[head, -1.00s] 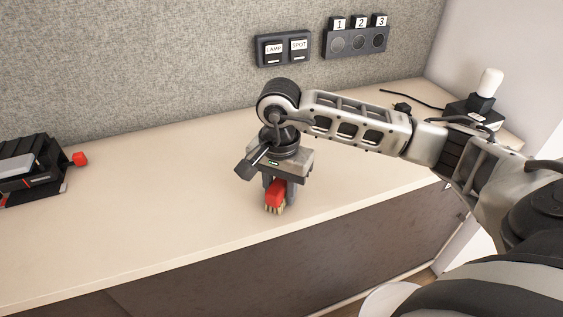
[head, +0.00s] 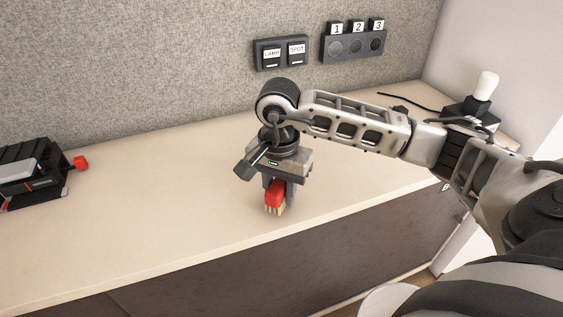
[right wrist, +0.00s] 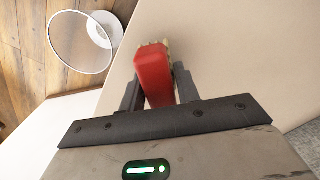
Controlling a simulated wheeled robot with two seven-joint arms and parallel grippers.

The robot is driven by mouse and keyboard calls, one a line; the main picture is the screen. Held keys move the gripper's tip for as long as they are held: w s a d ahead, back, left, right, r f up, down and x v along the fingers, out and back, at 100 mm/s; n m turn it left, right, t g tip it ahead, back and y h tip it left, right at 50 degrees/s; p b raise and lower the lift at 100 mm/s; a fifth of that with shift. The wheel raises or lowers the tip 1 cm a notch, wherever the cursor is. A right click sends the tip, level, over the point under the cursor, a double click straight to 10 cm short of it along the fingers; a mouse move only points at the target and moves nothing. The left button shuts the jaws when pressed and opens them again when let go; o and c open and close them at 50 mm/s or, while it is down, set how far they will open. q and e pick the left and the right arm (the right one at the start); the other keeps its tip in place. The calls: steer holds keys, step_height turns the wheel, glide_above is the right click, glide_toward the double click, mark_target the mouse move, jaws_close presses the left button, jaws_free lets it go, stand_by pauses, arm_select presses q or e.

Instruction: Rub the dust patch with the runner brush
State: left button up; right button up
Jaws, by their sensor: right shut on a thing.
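The runner brush (head: 274,193) has a red body and pale bristles pointing down. My right gripper (head: 278,187) is shut on its red body, and the bristles are at or just above the bench top; I cannot tell if they touch. In the right wrist view the red brush (right wrist: 154,76) sits between the two dark fingers (right wrist: 154,88), with a little bristle showing at its far end. I cannot make out a dust patch on the pale bench (head: 150,220); the brush and gripper may hide it. My left gripper is not in view.
A black device with a red knob (head: 30,172) stands at the left of the bench. Lamp and spot switches (head: 283,53) and a numbered panel (head: 353,43) are on the grey wall. A black joystick-like unit with a white top (head: 484,90) is at the right. The bench's left middle is clear.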

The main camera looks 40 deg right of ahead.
steer(key=shift+w+r+p, duration=0.2)
steer(key=shift+r+p, duration=0.2)
steer(key=shift+r, duration=0.8)
steer(key=shift+r+p, duration=1.3)
steer(key=shift+r, duration=0.95)
